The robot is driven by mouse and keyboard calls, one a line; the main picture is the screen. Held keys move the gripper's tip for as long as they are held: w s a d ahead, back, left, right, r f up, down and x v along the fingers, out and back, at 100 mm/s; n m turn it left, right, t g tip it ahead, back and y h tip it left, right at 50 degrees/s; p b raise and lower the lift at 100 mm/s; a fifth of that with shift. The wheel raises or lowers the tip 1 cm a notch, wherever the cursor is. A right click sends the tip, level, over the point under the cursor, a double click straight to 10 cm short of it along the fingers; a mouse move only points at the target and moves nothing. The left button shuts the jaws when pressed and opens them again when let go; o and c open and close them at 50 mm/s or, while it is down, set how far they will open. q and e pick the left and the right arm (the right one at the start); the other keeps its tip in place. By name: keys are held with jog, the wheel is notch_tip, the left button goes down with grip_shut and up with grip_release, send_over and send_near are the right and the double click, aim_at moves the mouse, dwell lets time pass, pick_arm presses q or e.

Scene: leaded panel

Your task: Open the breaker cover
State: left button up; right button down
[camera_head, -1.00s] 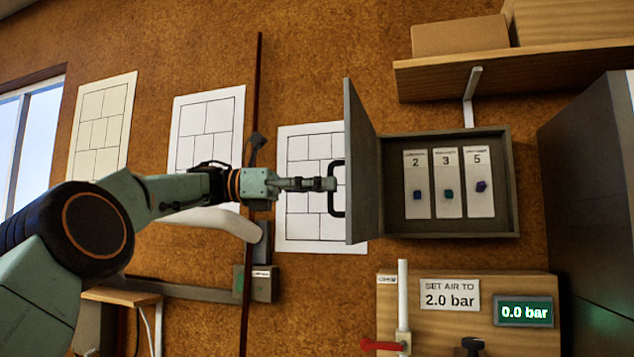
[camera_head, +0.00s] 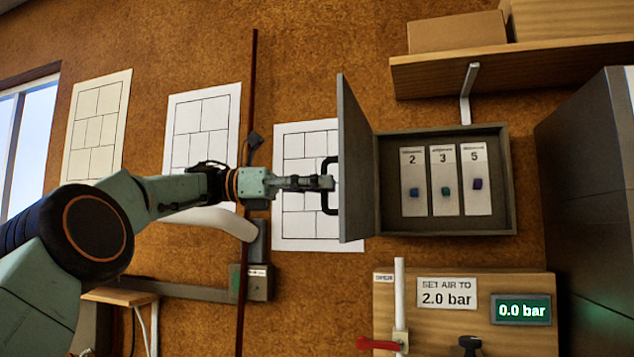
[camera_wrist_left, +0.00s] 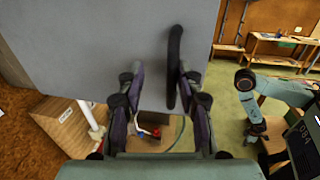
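The grey breaker cover (camera_head: 356,165) stands swung well out to the left from the breaker box (camera_head: 443,229) on the wall. Inside the box, several labelled breakers (camera_head: 443,190) show. A dark bar handle (camera_head: 329,160) sits on the cover's outer face. My left gripper (camera_head: 328,183) is at this handle. In the left wrist view, my left gripper (camera_wrist_left: 160,80) has its fingers spread apart, with the handle (camera_wrist_left: 174,60) between them, close to the right finger, and the cover (camera_wrist_left: 100,40) ahead. My right gripper cannot be made out.
Below the box, a wooden panel (camera_head: 455,335) carries a red-handled valve (camera_head: 378,344) and a 0.0 bar display (camera_head: 521,310). A shelf (camera_head: 430,77) with boxes hangs above. A dark cabinet (camera_head: 590,200) stands to the right. Paper sheets (camera_head: 97,125) hang on the left wall.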

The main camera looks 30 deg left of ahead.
pick_arm(q)
jog(key=shift+f, duration=0.1)
dwell(0.4)
jog(key=v, duration=0.7)
jog(key=shift+a, duration=0.2)
jog(key=shift+s, duration=0.1)
jog(key=shift+s+a, duration=0.1)
jog(key=shift+a, duration=0.05)
dwell(0.3)
